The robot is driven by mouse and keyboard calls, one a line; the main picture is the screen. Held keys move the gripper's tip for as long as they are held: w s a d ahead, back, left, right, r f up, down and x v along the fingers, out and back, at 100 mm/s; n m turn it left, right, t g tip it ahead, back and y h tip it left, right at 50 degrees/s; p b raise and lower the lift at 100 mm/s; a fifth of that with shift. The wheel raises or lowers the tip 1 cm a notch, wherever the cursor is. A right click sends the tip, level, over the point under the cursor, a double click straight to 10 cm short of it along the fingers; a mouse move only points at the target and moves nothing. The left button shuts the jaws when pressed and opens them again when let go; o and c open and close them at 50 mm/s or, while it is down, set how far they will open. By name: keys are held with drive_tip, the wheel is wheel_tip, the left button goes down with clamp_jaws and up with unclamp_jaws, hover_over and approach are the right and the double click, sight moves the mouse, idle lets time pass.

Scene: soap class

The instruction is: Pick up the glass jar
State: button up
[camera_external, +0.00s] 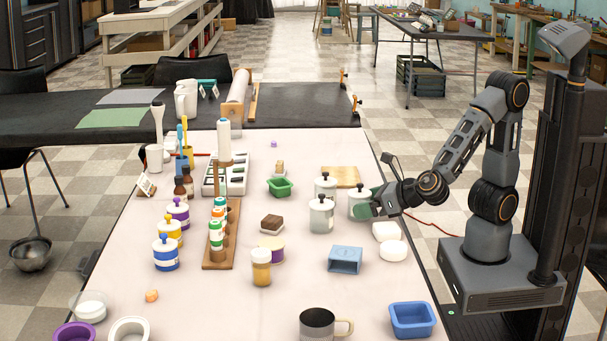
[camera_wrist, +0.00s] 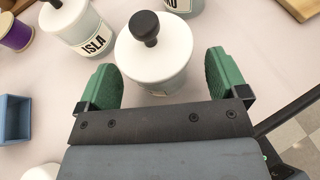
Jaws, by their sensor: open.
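A glass jar (camera_external: 360,207) with a white lid stands upright on the pale table at my gripper (camera_external: 377,204). In the wrist view, the jar (camera_wrist: 153,65) shows its white lid and black knob from above. My gripper (camera_wrist: 164,72) is open, with one green finger on each side of the jar's near part; I cannot tell whether either finger touches it. Two similar jars stand to its left: a near one (camera_external: 321,217) and a farther one (camera_external: 326,187). The lower part of the nearest jar is partly hidden.
A blue box (camera_external: 345,260), white round soap (camera_external: 392,251) and a white block (camera_external: 386,231) lie in front of the jars. A wooden board (camera_external: 341,177) lies behind.

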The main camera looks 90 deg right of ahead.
drive_tip(key=shift+x, duration=1)
drive_tip(key=shift+c, duration=0.3)
drive_tip(key=c, duration=1)
